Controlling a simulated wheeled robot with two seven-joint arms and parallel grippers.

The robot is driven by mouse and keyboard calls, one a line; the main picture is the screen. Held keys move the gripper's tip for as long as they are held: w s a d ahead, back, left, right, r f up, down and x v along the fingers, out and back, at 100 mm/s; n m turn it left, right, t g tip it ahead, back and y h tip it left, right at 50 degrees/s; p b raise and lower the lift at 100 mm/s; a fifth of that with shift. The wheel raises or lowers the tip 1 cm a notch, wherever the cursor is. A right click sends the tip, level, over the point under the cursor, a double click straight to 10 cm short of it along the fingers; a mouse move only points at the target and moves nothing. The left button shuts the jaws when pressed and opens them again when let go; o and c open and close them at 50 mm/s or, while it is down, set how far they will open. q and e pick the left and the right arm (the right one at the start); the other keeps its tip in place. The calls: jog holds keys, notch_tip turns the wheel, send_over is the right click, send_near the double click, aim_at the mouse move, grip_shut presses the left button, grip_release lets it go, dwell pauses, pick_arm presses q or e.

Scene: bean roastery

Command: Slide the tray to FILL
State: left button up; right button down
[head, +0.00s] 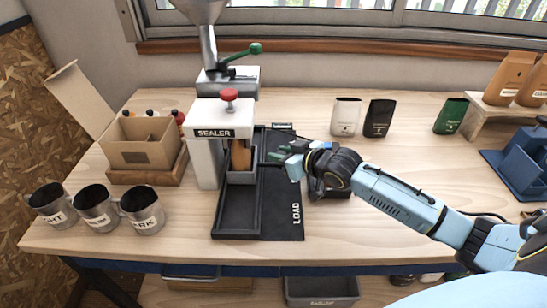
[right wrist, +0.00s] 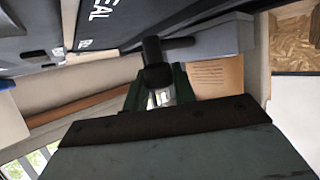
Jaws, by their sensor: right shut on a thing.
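The small grey tray (head: 241,179) sits about midway along the black track (head: 235,222), next to the white sealer (head: 205,160). A brown bag (head: 240,157) stands upright in the tray, and it also shows in the right wrist view (right wrist: 216,76). My right gripper (head: 284,161) reaches in from the right. Its green fingers are shut on the tray's dark handle (right wrist: 155,62), beside the tray's grey wall (right wrist: 222,42). The track's side plate reads LOAD (head: 296,213) at the near end. SEAL (right wrist: 100,10) shows in the wrist view. My left gripper is not in view.
A metal hopper (head: 203,32) with a green lever stands behind the sealer. Metal cups (head: 92,208) and a cardboard box (head: 140,152) are at left. Several pouches (head: 379,118) stand at back right. The track's near end is empty.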

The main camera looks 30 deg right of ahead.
jog(key=shift+f, duration=0.1)
jog(key=c, duration=1.1)
grip_release()
jog(key=shift+c, duration=0.2)
jog(key=p+v, duration=0.2)
jog(key=v, duration=1.1)
jog(key=shift+s+r, duration=0.15)
jog(key=shift+r, duration=0.1)
